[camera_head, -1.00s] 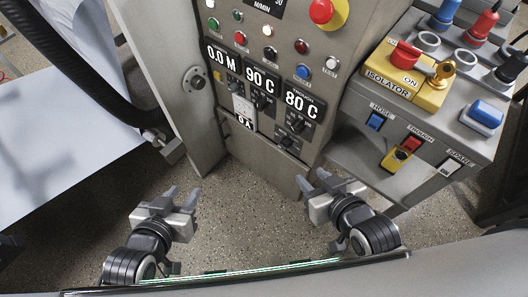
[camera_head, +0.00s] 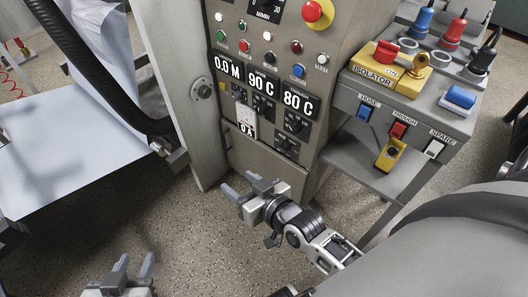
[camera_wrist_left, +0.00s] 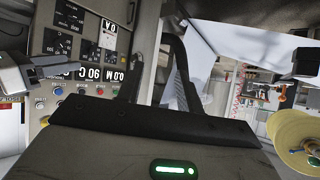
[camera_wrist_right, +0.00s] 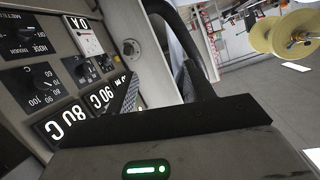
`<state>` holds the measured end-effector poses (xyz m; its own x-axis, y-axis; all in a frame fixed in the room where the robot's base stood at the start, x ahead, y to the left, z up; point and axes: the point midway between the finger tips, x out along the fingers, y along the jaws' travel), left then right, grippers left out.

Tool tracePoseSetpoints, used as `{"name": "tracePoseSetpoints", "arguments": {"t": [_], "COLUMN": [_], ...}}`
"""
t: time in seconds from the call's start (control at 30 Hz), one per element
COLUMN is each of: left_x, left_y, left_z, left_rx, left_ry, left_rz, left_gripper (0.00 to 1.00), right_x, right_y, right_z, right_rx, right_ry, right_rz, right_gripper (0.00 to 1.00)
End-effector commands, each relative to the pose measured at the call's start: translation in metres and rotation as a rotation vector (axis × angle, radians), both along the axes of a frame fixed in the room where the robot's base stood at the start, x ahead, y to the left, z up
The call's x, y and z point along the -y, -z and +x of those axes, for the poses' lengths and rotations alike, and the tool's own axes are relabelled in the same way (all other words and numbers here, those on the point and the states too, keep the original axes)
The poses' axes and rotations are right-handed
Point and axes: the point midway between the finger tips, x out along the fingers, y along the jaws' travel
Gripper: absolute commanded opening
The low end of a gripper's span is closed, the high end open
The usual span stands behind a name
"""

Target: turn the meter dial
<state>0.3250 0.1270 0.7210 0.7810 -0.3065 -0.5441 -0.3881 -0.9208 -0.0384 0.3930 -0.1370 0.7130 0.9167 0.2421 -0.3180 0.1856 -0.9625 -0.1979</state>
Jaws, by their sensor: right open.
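The lower black knob on the control panel, probably the meter dial (camera_head: 287,146), sits below the "80 C" display. It also shows at the upper left in the right wrist view (camera_wrist_right: 18,30), upside down beside the word "METER". The white meter (camera_head: 246,115), with a "0 A" readout, is to its left. My right gripper (camera_head: 241,184) is open and empty, in front of the panel's lower part and apart from the dial. My left gripper (camera_head: 134,264) is open and empty at the bottom left, farther from the panel, its body partly cut off.
Two other knobs (camera_head: 262,106) (camera_head: 294,124) sit close above the dial. A red emergency button (camera_head: 317,12) is higher up. A grey side console (camera_head: 400,105) with the yellow isolator (camera_head: 386,78) stands at right. White sheet (camera_head: 60,140) lies at left. Speckled floor below is clear.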

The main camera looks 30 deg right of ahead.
Motion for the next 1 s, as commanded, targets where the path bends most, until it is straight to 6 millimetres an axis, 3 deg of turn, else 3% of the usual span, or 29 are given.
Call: {"name": "tracePoseSetpoints", "arguments": {"t": [0.03,0.1,0.2,0.3,0.47,0.67,0.9,1.0], "left_x": [0.004,0.009,0.013,0.015,0.016,0.028,0.035,0.034], "left_y": [0.020,0.029,0.038,0.047,0.063,0.091,0.124,0.134], "left_z": [0.010,0.019,0.028,0.035,0.045,0.027,0.007,0.001], "left_rx": [0.032,0.065,0.103,0.134,0.178,0.107,0.007,-0.027], "left_ry": [0.056,0.122,0.200,0.263,0.351,0.247,0.073,0.013], "left_rz": [0.041,0.094,0.163,0.226,0.324,0.139,-0.110,-0.187], "left_gripper": [0.36,0.36,0.36,0.36,0.36,0.36,0.36,0.36], "right_x": [0.003,0.010,0.024,0.039,0.061,0.081,0.078,0.071], "right_y": [0.019,0.020,0.017,0.014,0.010,0.084,0.172,0.192], "right_z": [0.038,0.081,0.128,0.164,0.206,0.195,0.145,0.122], "right_rx": [0.090,0.202,0.333,0.431,0.549,0.516,0.315,0.218], "right_ry": [0.053,0.134,0.253,0.372,0.568,0.856,1.159,1.232], "right_rz": [0.065,0.150,0.246,0.320,0.411,0.194,-0.225,-0.390], "right_gripper": [0.53,0.53,0.53,0.53,0.53,0.53,0.53,0.53]}}
